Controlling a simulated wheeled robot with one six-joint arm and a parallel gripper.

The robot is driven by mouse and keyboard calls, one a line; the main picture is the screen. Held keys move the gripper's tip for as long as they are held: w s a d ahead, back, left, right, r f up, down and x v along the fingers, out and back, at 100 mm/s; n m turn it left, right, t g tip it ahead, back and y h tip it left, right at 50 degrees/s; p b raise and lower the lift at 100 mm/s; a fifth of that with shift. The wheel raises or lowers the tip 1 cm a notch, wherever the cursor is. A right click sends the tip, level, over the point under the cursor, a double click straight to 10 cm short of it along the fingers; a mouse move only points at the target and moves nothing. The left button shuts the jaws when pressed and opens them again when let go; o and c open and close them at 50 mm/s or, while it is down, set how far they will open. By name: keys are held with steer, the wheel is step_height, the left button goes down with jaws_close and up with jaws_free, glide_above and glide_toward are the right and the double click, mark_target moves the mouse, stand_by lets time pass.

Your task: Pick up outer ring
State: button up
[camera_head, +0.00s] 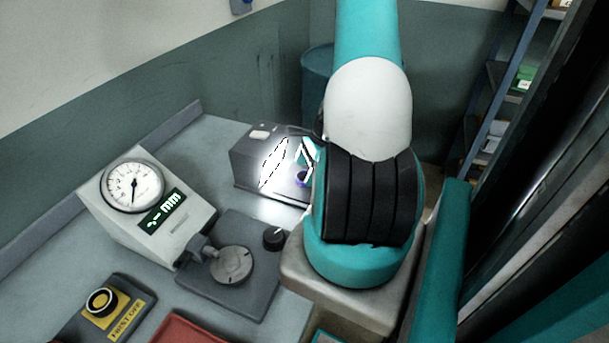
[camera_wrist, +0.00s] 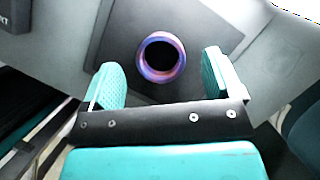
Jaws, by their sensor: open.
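The outer ring (camera_wrist: 140,65) is a small round ring with a purple and pink sheen and a dark hole. It lies on a dark grey plate (camera_wrist: 112,40) in the wrist view. My gripper (camera_wrist: 160,73) is open, with its two teal fingers on either side of the ring and apart from it. In the head view the ring shows as a small purple spot (camera_head: 300,179) on the lit grey box-like station, just left of my arm. My gripper is mostly hidden there behind my own arm.
A dial gauge unit (camera_head: 185,245) with a round measuring plate (camera_head: 231,265) stands on the grey bench. A teal barrel (camera_head: 314,75) stands behind the bench, with shelves (camera_head: 520,85) at right.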

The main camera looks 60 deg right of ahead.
steer(key=shift+x, duration=0.95)
steer(key=c, duration=1.1)
steer(key=shift+c, duration=0.2)
steer(key=shift+r, duration=0.2)
